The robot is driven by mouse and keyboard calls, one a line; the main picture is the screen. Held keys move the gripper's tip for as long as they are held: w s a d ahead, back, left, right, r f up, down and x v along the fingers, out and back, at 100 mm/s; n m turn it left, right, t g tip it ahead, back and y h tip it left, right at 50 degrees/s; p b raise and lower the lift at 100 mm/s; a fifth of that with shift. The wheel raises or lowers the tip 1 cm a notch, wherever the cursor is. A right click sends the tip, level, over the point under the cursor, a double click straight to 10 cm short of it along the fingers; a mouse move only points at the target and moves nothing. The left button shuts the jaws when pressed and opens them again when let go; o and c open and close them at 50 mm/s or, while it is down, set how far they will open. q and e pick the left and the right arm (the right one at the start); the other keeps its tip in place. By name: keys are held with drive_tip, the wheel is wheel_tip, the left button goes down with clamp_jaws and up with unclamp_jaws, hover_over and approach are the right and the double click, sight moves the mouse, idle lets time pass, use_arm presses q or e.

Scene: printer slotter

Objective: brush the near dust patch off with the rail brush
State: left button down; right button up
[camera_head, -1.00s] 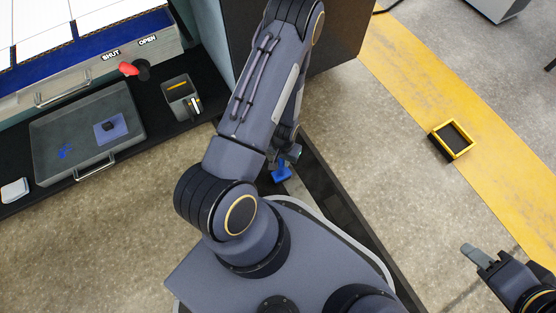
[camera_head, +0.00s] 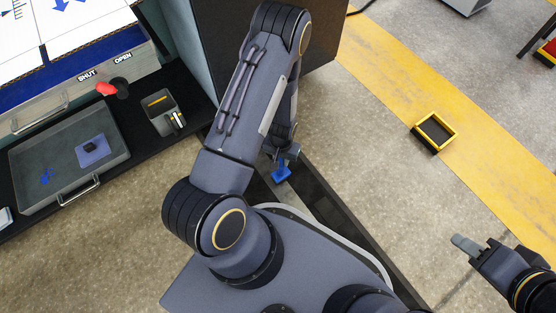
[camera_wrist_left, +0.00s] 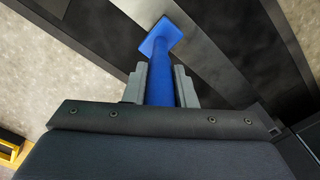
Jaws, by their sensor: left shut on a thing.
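My left gripper (camera_head: 287,155) is shut on a blue tool, which I take to be the rail brush (camera_head: 281,174). In the left wrist view the blue brush (camera_wrist_left: 160,80) has a round handle between the two grey fingers and a square blue end. The end is over a dark strip with a grey band; I cannot tell whether it touches. No dust patch can be clearly made out. My right gripper (camera_head: 467,246) is at the lower right, away from everything; its finger gap does not show.
A grey tray (camera_head: 28,193) with a blue mat stands on a black shelf at left. A bin (camera_head: 162,112) and a red knob (camera_head: 106,89) are near the machine. A yellow-rimmed box (camera_head: 434,132) lies on open floor.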

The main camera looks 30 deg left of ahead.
use_arm(q)
drive_tip(key=shift+w+d+r, duration=0.1)
drive_tip(key=shift+w+d, duration=0.2)
drive_tip(key=shift+w, duration=0.5)
wheel_tip(320, 180, up, 8)
drive_tip(key=p, duration=0.6)
